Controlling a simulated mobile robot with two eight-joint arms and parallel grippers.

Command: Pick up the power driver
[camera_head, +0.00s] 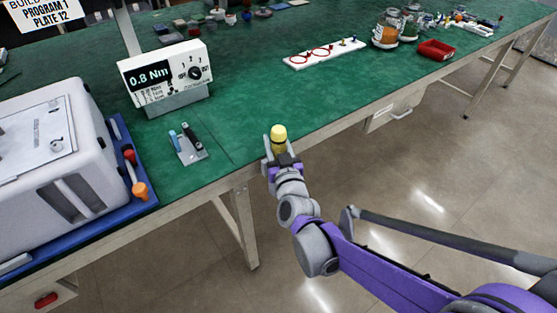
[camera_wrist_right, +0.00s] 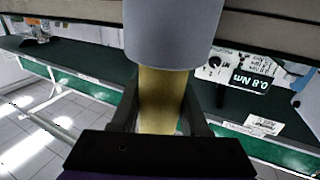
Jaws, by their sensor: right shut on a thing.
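The power driver (camera_head: 279,132) shows in the head view as a yellow, rounded-top body at the front edge of the green bench. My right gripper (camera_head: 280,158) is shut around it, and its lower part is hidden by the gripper. In the right wrist view the driver (camera_wrist_right: 160,100) is a yellow shaft between the two fingers, with a wide grey end (camera_wrist_right: 168,35) above. Whether it touches the bench I cannot tell. My left gripper is not in view.
A torque display (camera_head: 165,75) reading 0.8 Nm and a small stand (camera_head: 189,150) are left of the gripper. A white machine (camera_head: 50,170) on a blue mat (camera_head: 150,196) fills the left.

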